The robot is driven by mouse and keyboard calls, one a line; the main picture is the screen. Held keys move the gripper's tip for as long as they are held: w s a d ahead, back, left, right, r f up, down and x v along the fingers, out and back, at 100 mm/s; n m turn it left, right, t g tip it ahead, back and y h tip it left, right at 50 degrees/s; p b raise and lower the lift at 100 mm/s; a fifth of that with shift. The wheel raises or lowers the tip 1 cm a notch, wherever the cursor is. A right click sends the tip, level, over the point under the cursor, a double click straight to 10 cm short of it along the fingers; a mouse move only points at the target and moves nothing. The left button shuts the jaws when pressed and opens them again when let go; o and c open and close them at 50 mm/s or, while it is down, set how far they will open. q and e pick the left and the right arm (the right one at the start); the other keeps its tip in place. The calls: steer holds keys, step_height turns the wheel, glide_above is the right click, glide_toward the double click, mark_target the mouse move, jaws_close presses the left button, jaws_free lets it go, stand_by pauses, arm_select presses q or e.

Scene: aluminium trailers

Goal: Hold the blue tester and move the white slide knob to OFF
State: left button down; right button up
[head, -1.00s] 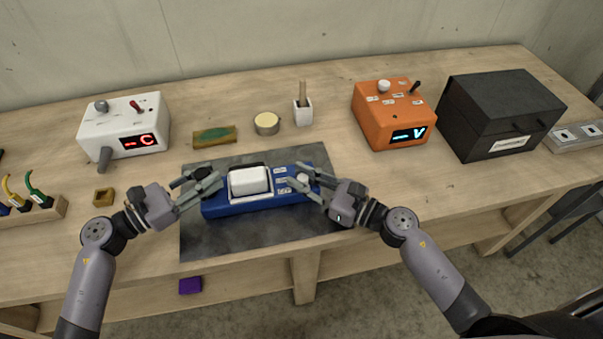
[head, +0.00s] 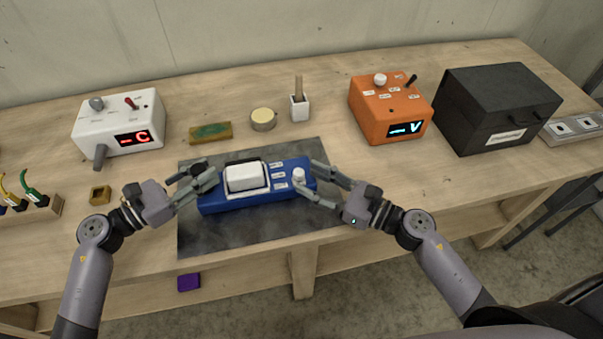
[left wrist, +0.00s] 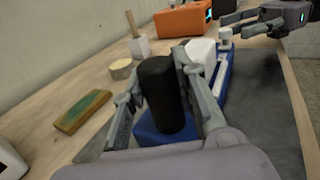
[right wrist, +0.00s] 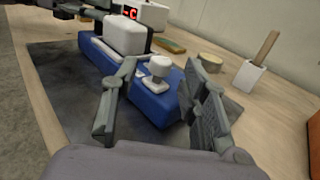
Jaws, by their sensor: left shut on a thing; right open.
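The blue tester (head: 240,203) lies on the dark mat, with a white block (head: 245,177) on top and a black post (left wrist: 160,92) at its left end. My left gripper (head: 205,178) is shut on that post, one finger on each side in the left wrist view. The white slide knob (head: 298,175) stands upright near the tester's right end, beside small white labels (head: 278,175) too small to read. My right gripper (head: 309,177) is open, its fingers on either side of the knob. In the right wrist view the knob (right wrist: 159,67) shows between the spread fingers, with gaps.
The dark mat (head: 225,235) is clear in front of the tester.

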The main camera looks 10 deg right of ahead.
steer(key=v, duration=0.8)
steer(key=shift+r, duration=0.1)
arm_select(q)
steer(key=c, duration=1.2)
jaws_free()
steer(key=shift+s+a, duration=0.1)
